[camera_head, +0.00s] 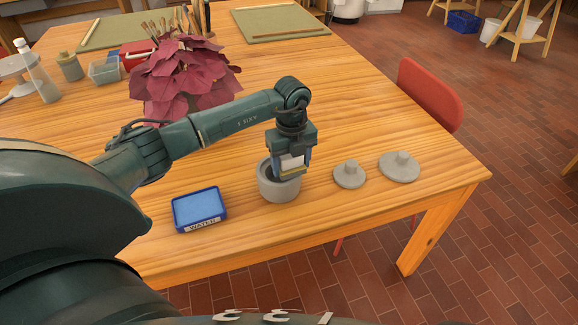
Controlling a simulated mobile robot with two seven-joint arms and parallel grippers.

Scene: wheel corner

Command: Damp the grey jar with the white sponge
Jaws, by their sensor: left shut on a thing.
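The grey jar (279,189) is a round, open-topped pot on the wooden table near its front edge. My left gripper (291,165) points down over the jar's mouth, shut on the white sponge (291,162). The sponge shows as a pale block with a yellowish lower edge, at the jar's rim; I cannot tell whether it touches the jar. A blue tray (199,208) labelled WATER, with a light blue inside, sits to the left of the jar. My right gripper is not in view.
Two grey knobbed lids, a smaller one (349,174) and a larger one (399,167), lie right of the jar. A dark red leafy plant (184,76) stands behind my left arm. The table's front right corner is clear. A red chair (430,93) stands at the right edge.

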